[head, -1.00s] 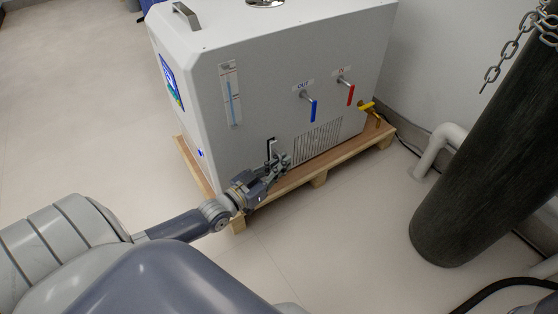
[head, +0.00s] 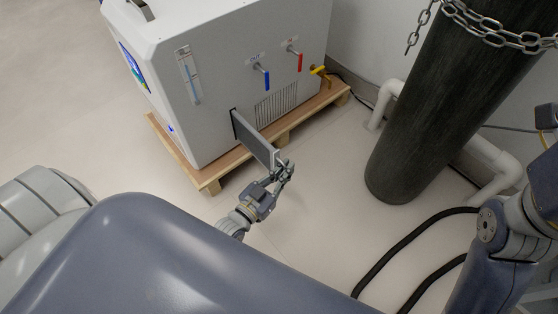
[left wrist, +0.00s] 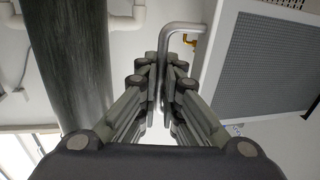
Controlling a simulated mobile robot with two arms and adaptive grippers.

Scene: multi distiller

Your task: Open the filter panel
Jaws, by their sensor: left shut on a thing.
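The filter panel (head: 256,142) stands swung out from the lower front of the white distiller (head: 215,85), with a dark opening edge at its left side. My left gripper (head: 283,172) is at the panel's free outer edge, shut on its handle. In the left wrist view the bent metal handle (left wrist: 186,28) runs down between the fingers (left wrist: 160,85). The panel's inner face there shows a grey mesh (left wrist: 265,62) in a white frame. My right arm shows at the right edge of the head view, but its gripper does not.
The distiller rests on a wooden pallet (head: 208,178). A dark cylinder (head: 415,120) with a chain stands to the right, near black hoses (head: 405,243).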

